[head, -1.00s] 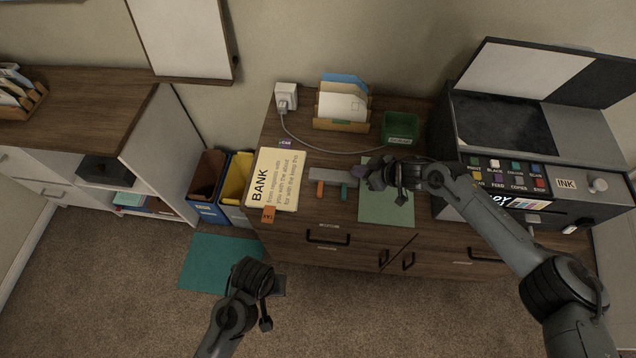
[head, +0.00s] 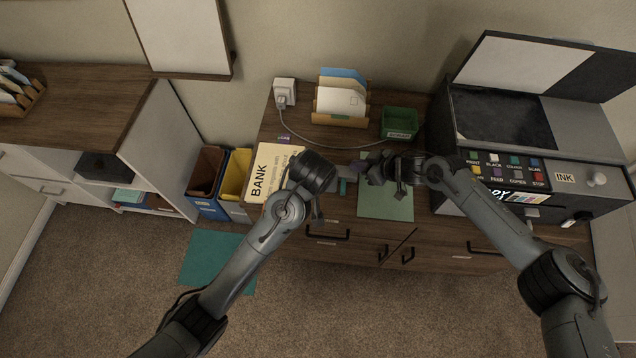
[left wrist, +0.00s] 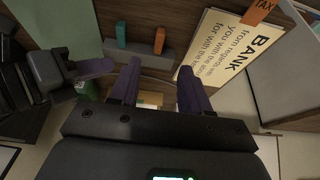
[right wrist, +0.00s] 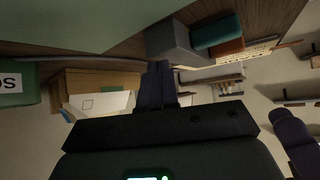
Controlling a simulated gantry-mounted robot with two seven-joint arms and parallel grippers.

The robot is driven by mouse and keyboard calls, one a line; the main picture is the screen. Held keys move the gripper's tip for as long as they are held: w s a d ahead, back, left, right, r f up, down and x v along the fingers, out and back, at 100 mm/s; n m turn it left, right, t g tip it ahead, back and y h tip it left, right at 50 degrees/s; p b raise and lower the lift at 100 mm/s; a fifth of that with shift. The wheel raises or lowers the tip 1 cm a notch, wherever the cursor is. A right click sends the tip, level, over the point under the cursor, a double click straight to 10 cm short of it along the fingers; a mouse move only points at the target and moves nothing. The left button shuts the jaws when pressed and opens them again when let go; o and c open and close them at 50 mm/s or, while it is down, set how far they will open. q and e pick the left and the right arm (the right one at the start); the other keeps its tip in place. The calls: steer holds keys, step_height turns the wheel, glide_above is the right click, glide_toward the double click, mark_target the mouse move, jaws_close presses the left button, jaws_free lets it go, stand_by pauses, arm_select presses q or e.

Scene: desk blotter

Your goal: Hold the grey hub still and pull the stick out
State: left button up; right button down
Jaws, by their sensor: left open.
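The grey hub (left wrist: 145,47) lies on the cabinet top with a teal stick (left wrist: 121,35) and an orange stick (left wrist: 159,40) standing out of one long side. In the head view my left gripper (head: 325,178) covers part of the hub and hides the orange stick; the teal stick (head: 343,187) shows. My left gripper is open and empty, its fingers (left wrist: 160,88) pointing toward the hub from a little way off. My right gripper (right wrist: 156,68) has its fingers together close to the hub's end; whether they touch it I cannot tell.
A green mat (head: 387,203) lies under the right gripper. The BANK letter (head: 270,172) lies left of the hub. A letter holder (head: 341,121), a green box (head: 400,122) and a charger cable (head: 310,138) are behind. A printer (head: 500,165) stands at the right.

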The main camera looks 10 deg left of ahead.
arm_select(q)
steer(key=x, duration=1.1)
steer(key=shift+f, duration=0.1)
jaws_close()
